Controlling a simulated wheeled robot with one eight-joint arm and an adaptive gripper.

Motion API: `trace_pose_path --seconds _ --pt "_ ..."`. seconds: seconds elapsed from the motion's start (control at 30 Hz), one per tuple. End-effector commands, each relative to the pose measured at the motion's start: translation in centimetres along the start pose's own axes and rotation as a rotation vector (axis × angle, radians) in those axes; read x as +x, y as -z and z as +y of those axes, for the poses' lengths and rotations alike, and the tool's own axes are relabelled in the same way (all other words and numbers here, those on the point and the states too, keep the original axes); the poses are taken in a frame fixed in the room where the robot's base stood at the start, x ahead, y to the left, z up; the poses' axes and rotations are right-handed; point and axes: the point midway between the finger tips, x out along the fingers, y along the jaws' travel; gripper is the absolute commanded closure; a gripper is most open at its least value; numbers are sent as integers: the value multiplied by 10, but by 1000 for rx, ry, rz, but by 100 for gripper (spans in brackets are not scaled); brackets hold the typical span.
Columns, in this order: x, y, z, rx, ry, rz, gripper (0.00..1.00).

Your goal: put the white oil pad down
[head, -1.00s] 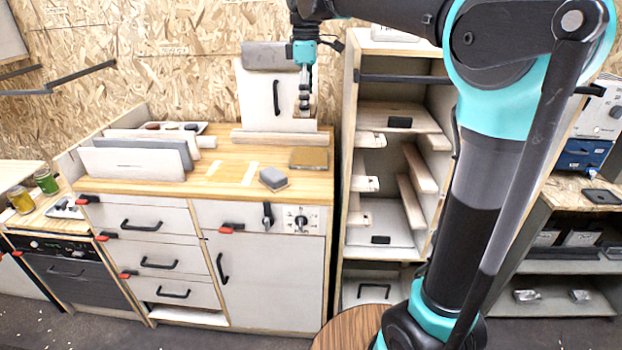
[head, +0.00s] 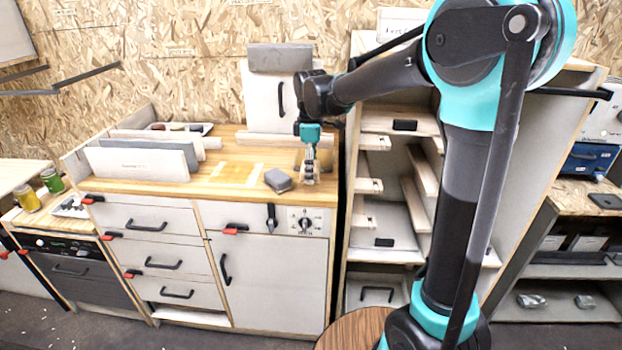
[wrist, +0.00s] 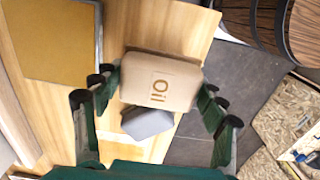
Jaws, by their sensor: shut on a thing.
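The white oil pad (wrist: 172,72), a pale block with rounded corners and "Oil" lettered in brown, is between my fingers in the wrist view. My gripper (head: 310,178) is shut on it. In the head view they are low over the front right of the wooden worktop (head: 235,190), just right of a grey block. The pad is small there and largely covered by the fingers. I cannot tell whether it touches the worktop.
The grey block (head: 278,180) lies close by and shows partly behind the pad in the wrist view (wrist: 147,122). A yellow-brown pad (wrist: 55,40) lies on the worktop. Upright white panels (head: 135,163) stand at left. An open shelf unit (head: 352,190) rises at right.

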Motion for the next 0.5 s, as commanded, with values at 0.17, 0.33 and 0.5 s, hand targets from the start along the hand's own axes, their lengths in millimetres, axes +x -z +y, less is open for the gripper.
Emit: trace_pose_path --seconds 0.17,0.33,0.5 --pt "21 0 0 0 0 0 65" --pt "35 0 0 0 0 0 65" --pt "35 0 0 0 0 0 65"
